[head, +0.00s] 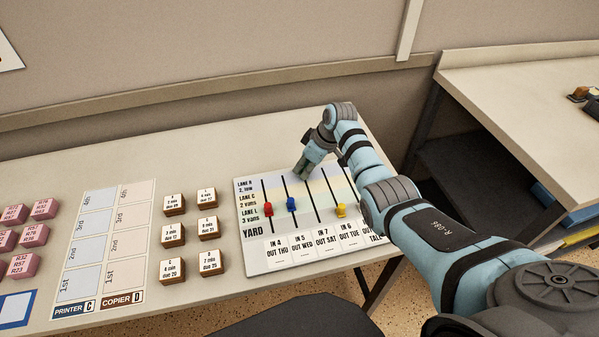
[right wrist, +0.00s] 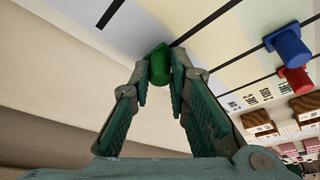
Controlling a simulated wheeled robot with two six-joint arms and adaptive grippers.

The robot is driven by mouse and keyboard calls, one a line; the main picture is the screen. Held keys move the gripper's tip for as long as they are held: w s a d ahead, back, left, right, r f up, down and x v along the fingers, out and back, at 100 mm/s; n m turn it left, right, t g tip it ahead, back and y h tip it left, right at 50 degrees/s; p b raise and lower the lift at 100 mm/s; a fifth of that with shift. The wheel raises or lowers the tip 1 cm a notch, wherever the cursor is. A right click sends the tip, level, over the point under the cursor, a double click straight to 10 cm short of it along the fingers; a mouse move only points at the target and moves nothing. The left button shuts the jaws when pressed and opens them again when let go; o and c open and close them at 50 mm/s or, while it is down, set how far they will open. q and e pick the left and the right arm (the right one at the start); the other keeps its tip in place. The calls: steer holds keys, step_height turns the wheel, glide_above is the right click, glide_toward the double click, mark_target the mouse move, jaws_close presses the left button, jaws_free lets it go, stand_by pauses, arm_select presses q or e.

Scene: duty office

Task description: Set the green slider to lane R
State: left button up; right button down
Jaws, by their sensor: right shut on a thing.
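The white yard board (head: 262,256) lies on the table, with lane R as its top row, then lanes C and L below. In the right wrist view the green slider (right wrist: 158,65) sits between the fingertips of my right gripper (right wrist: 160,78), at the end of a black slot. My right gripper (head: 301,172) is shut on it. In the head view the gripper is over the board's upper edge, at the top end of the third slot, and hides the green slider. My left gripper is out of view.
My right forearm covers the board's right side. Wooden tiles (head: 174,205) and pink blocks (head: 35,236) lie to the left. The table behind the board is bare.

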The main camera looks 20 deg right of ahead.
steer(key=shift+w+r, duration=0.15)
steer(key=shift+w, duration=0.05)
steer(key=c, duration=1.8)
jaws_free()
steer(key=shift+o, duration=1.3)
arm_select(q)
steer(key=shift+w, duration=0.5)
arm_select(e)
steer(key=shift+w+f, duration=0.1)
steer(key=shift+f, duration=0.1)
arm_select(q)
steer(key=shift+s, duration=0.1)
arm_select(e)
steer(key=shift+d+r, duration=0.1)
steer(key=shift+r, duration=0.1)
steer(key=v, duration=1.1)
steer(key=shift+s+r, duration=0.2)
steer(key=shift+r, duration=0.1)
steer(key=shift+d, duration=0.1)
